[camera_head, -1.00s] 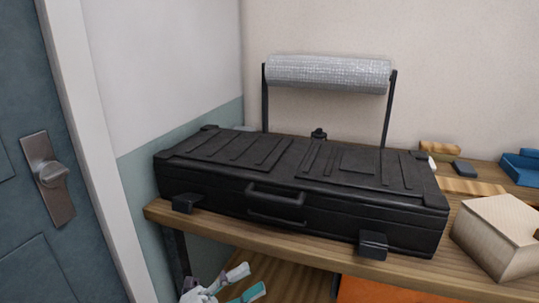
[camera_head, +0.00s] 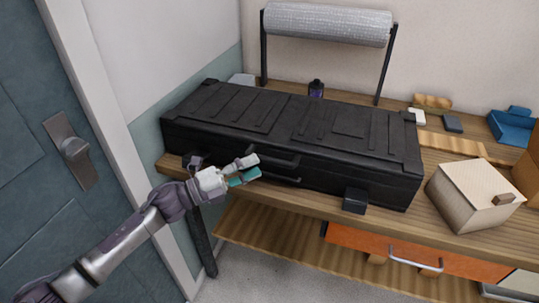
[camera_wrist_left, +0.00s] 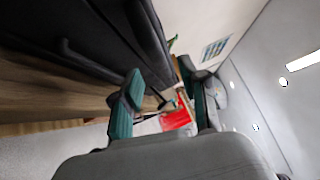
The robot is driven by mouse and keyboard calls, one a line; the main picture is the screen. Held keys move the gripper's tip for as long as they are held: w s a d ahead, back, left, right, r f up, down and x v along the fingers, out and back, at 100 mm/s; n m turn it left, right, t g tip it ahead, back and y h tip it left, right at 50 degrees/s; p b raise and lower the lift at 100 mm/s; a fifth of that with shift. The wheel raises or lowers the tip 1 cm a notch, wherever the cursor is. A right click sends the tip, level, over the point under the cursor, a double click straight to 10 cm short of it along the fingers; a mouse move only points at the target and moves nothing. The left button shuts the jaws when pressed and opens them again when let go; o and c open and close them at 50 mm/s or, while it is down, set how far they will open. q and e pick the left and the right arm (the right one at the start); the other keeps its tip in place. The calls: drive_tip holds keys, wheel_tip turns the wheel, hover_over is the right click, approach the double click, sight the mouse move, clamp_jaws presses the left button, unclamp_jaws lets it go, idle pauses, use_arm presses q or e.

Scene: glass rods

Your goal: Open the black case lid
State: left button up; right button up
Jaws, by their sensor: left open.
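The black case (camera_head: 290,135) lies shut on the wooden workbench, its handle (camera_head: 274,163) and latches on the front side. My left gripper (camera_head: 251,168) is open and empty, in front of the case's front face, just left of the handle. In the left wrist view my left gripper's two fingers (camera_wrist_left: 165,105) stand apart with nothing between them. The black case (camera_wrist_left: 75,35) fills the upper left there, with its handle (camera_wrist_left: 85,62) beside the left finger. I cannot tell whether a finger touches the case. My right gripper is in neither view.
A wooden box (camera_head: 470,195) stands right of the case on the bench (camera_head: 330,198). A door (camera_head: 40,150) is at the left. Orange drawers (camera_head: 360,240) are below.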

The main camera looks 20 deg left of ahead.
sight(270, 160)
use_arm(q)
drive_tip(key=p+x, duration=0.1)
drive_tip(key=x, duration=0.4)
drive_tip(key=shift+w+d, duration=0.15)
drive_tip(key=shift+w, duration=0.05)
clamp_jaws()
